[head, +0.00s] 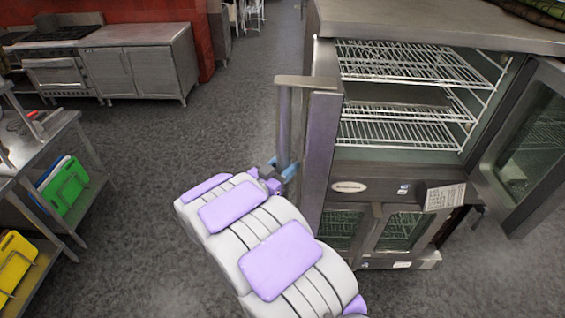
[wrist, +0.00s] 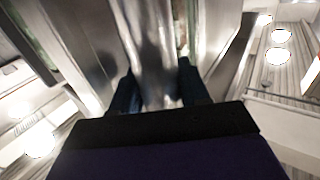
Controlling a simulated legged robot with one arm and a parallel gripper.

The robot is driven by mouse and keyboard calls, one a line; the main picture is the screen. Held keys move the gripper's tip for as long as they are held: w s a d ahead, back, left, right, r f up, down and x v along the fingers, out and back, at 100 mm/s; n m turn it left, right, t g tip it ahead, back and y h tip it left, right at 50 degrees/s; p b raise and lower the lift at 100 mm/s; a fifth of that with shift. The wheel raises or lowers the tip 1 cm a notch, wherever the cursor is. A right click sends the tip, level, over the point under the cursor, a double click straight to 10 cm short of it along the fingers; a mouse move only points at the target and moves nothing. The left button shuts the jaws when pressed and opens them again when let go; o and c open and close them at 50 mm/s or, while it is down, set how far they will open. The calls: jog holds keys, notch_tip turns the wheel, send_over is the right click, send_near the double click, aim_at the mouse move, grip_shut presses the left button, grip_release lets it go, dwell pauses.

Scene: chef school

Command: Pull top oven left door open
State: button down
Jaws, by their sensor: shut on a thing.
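The top oven (head: 400,150) stands at the right of the head view, its cavity exposed with several white wire racks. Its left door (head: 321,150) is swung open and seen nearly edge-on, with a vertical metal handle (head: 284,125) on its outer side. The right door (head: 520,150) is also open, swung out to the right. My gripper (head: 283,168) is at the lower part of the left door's handle. In the wrist view my gripper (wrist: 160,95) has one dark finger on each side of the shiny handle bar (wrist: 155,45), shut on it.
A lower oven (head: 375,230) with closed glass doors sits beneath. A metal table (head: 45,150) with green and yellow boards stands at the left. A stove and cabinet (head: 130,62) stand at the back left. Grey floor between is clear.

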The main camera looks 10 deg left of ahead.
jog(key=shift+d+r, duration=0.1)
jog(key=shift+d, duration=0.25)
jog(key=c, duration=0.9)
grip_release()
jog(key=shift+a, duration=0.1)
jog(key=shift+o, duration=1.2)
jog(key=shift+w+a, duration=0.1)
jog(key=shift+w, duration=0.05)
jog(key=shift+a, duration=0.15)
jog(key=shift+s+a, duration=0.1)
jog(key=shift+s, duration=0.3)
jog(key=b+v, duration=0.3)
jog(key=v, duration=1.3)
jog(key=shift+s+a, duration=0.15)
jog(key=shift+a, duration=0.35)
